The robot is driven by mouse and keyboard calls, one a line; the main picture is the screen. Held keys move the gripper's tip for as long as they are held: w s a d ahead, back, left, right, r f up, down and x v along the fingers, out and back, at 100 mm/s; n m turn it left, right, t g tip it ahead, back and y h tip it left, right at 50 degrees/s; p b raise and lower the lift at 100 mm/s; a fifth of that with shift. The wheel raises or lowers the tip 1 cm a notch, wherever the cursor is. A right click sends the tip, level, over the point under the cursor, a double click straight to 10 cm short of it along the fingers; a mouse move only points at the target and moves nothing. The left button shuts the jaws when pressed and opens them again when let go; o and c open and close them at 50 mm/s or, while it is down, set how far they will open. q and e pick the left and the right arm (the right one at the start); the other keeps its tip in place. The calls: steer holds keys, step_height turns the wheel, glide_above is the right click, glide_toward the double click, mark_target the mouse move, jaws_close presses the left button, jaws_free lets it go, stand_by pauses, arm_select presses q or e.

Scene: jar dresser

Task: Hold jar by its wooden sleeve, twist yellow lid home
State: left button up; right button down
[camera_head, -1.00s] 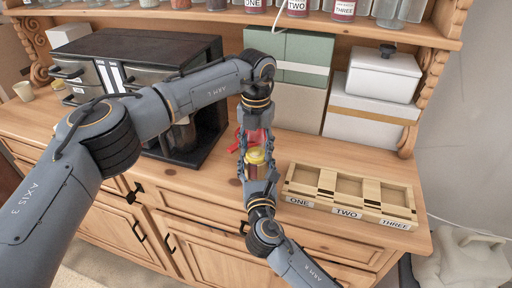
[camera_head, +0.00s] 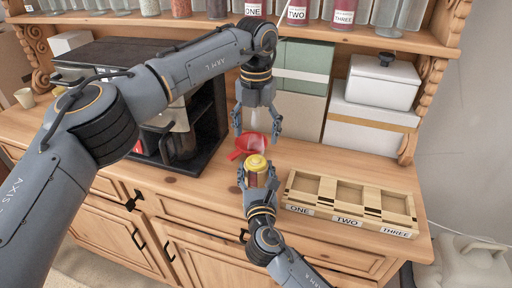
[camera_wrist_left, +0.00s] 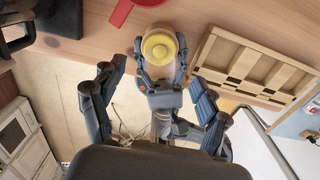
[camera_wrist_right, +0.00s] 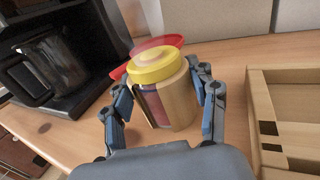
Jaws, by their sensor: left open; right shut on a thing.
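The jar with its yellow lid (camera_head: 257,162) stands upright in my right gripper (camera_head: 257,177). In the right wrist view the wooden sleeve (camera_wrist_right: 178,105) wraps the jar, with dark red contents showing through a gap. My right gripper's fingers are shut on the sleeve from both sides. The yellow lid (camera_wrist_right: 156,64) sits on top of the jar; whether it is fully tight cannot be told. My left gripper (camera_head: 257,128) is open and empty above and behind the jar, apart from the lid. The left wrist view shows the lid (camera_wrist_left: 159,46) beyond its open fingers.
A red scoop or funnel (camera_head: 247,145) lies on the counter behind the jar. A wooden tray (camera_head: 348,203) with slots labelled ONE, TWO, THREE is at right. A black coffee machine (camera_head: 190,130) stands at left. White and green boxes (camera_head: 303,70) stand behind.

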arm_select(q)
step_height(320, 180, up, 4)
steer(key=shift+r, duration=0.1)
arm_select(e)
steer(key=shift+c, duration=1.6)
jaws_free()
steer(key=s+d, duration=0.1)
steer(key=s, duration=1.1)
